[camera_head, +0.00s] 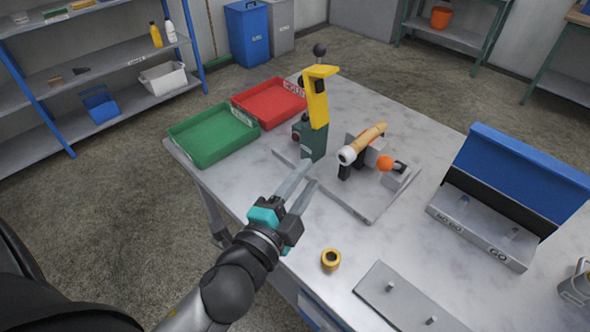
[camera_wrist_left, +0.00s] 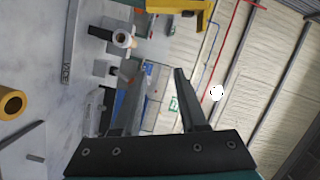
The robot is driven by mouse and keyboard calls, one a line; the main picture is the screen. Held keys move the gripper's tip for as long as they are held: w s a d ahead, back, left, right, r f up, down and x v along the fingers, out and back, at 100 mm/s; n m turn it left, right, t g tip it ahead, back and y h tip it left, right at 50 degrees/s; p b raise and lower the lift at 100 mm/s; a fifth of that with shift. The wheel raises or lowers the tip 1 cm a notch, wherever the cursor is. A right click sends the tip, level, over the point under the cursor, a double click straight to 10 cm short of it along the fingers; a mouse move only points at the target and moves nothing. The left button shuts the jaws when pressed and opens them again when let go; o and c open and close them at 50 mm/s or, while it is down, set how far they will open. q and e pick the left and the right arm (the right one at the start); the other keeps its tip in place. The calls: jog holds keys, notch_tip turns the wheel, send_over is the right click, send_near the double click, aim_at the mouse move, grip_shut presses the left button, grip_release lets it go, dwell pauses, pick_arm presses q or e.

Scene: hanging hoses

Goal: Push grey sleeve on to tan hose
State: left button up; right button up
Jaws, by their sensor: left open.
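The tan hose (camera_head: 371,135) lies tilted in a clamp on a grey base plate on the table. A pale, whitish-grey collar (camera_head: 347,155) sits at its near left end; I cannot tell whether it is the grey sleeve. My right gripper is not in view.
A green and yellow lever press (camera_head: 317,110) stands just beyond my left fingertips. A yellow ring (camera_head: 331,260) and a grey plate with pegs (camera_head: 405,300) lie nearer. Green (camera_head: 212,138) and red (camera_head: 268,103) trays are at left; a blue-backed gauge rack (camera_head: 520,175) is at right.

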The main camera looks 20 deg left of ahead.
aim_at(346, 156)
pick_arm(q)
jog(key=s+r+n, duration=0.1)
jog(key=r, duration=0.1)
jog(key=s+r+n+y, duration=0.1)
jog(key=s+r, duration=0.1)
jog(key=shift+a+p, duration=0.1)
jog(key=shift+p, duration=0.3)
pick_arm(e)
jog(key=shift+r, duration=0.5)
pick_arm(q)
jog(key=shift+a, duration=0.1)
